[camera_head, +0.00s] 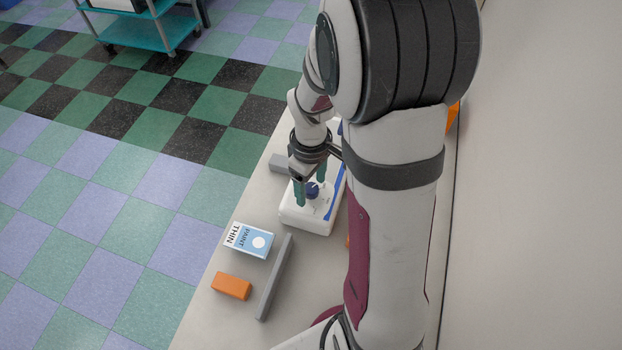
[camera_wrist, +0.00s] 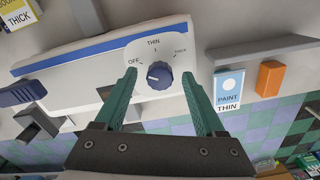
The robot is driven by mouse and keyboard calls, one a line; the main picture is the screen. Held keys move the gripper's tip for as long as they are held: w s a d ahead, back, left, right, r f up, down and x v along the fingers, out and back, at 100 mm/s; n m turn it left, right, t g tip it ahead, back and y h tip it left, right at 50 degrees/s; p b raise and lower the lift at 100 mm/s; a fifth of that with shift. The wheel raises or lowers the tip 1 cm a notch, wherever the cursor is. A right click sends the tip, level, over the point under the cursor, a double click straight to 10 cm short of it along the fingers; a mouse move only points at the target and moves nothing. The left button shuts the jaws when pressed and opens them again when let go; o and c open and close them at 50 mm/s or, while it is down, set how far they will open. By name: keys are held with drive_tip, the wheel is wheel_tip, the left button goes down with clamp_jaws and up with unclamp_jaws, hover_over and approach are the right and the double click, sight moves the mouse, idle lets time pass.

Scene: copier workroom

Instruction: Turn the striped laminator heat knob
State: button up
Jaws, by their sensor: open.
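The laminator is a white body (camera_head: 307,217) with a blue stripe; it also shows in the wrist view (camera_wrist: 75,60). Its heat knob (camera_wrist: 159,76) is a round dark-blue dial with a small pale mark on its left part, towards OFF. The panel around it reads OFF, THIN and THICK. The knob (camera_head: 312,189) also shows in the head view. My gripper (camera_wrist: 160,80) is open, with one teal finger to each side of the knob; I see gaps between knob and fingers. In the head view my gripper (camera_head: 310,187) is over the knob.
A card reading PAINT THIN (camera_head: 249,240), an orange block (camera_head: 231,286) and a long grey bar (camera_head: 274,278) lie in front of the laminator. A grey block (camera_head: 279,164) is behind it. A THICK card (camera_wrist: 18,13) shows top left in the wrist view.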

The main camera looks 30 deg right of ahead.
sight(311, 188)
wheel_tip(311, 188, up, 16)
drive_tip(key=shift+f, duration=0.15)
drive_tip(key=s+a+f+m+y, duration=0.1)
drive_tip(key=s+a+m, duration=0.4)
drive_tip(key=s, duration=0.3)
drive_tip(key=s+a+f+m, duration=0.2)
drive_tip(key=s+a+m, duration=0.3)
drive_tip(key=s, duration=0.4)
drive_tip(key=shift+a+m+y, duration=0.4)
drive_tip(key=shift+s, duration=0.1)
